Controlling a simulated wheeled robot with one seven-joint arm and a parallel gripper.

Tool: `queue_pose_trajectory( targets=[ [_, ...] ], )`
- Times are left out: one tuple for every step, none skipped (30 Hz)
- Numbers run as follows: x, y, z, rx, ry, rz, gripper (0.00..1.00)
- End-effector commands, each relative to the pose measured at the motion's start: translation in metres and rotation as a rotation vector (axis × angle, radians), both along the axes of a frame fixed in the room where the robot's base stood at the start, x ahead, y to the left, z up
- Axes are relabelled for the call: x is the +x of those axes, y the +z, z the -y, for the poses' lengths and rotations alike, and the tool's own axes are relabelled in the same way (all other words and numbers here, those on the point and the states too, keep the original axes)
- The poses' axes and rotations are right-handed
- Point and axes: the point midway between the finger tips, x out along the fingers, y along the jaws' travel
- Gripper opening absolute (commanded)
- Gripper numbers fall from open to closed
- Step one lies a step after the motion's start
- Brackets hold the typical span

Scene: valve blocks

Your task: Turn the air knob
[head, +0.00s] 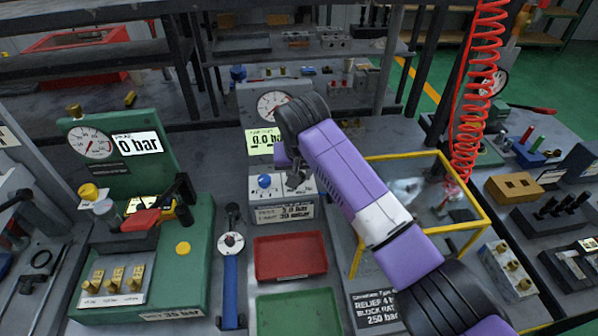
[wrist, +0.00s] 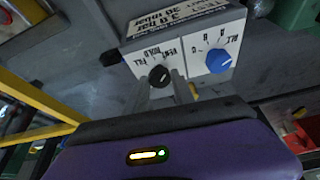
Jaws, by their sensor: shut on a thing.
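A small light-grey control box (head: 300,213) stands on the bench in the head view, with a blue knob (head: 264,181) on its top. In the wrist view the blue knob (wrist: 218,61) sits on the right of the panel, and a black knob (wrist: 159,76) sits left of it by labels that seem to read hold, vent and fill. I take the black knob as the air knob. My gripper (wrist: 161,83) has one finger on each side of the black knob and is shut on it. In the head view my gripper (head: 296,180) is dark and partly hidden by my arm.
Behind the box stands a round gauge (head: 273,105) over a display reading about 0.0 bar. A red tray (head: 290,257) and a green tray (head: 298,312) lie in front. A yellow-framed enclosure (head: 468,208) is at right, and a green test stand (head: 190,250) at left.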

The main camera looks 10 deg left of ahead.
Motion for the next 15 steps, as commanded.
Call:
queue_pose_trajectory(
  targets=[
    [-0.0002, 0.001, 0.0005, 0.001, 0.015, -0.001, 0.0],
    [-0.0003, 0.0009, 0.0007, 0.001, 0.028, -0.002, 0.0],
    [-0.0003, 0.001, 0.0008, 0.001, 0.046, -0.002, 0.0],
    [-0.0002, 0.0011, 0.0009, 0.0, 0.063, -0.002, 0.0],
    [0.0001, 0.0014, 0.0011, 0.001, 0.081, -0.001, 0.0],
    [0.0004, 0.0018, 0.0014, 0.002, 0.108, -0.001, 0.0],
    [0.0005, 0.002, 0.0017, 0.002, 0.129, -0.001, 0.0],
    [0.0004, 0.0021, 0.002, 0.001, 0.152, -0.001, 0.0],
    [0.0005, 0.002, 0.0021, 0.002, 0.186, -0.002, 0.0],
    [0.0006, 0.002, 0.0023, 0.002, 0.211, -0.002, 0.0],
    [0.0008, 0.002, 0.0025, 0.003, 0.238, -0.002, 0.0],
    [0.001, 0.0018, 0.0028, 0.002, 0.275, -0.001, 0.0],
    [0.0012, 0.0018, 0.003, 0.002, 0.303, -0.002, 0.0],
    [0.0013, 0.0018, 0.0032, 0.003, 0.332, -0.002, 0.0],
    [0.0016, 0.0014, 0.0036, 0.002, 0.37, -0.002, 0.0]
  ],
)
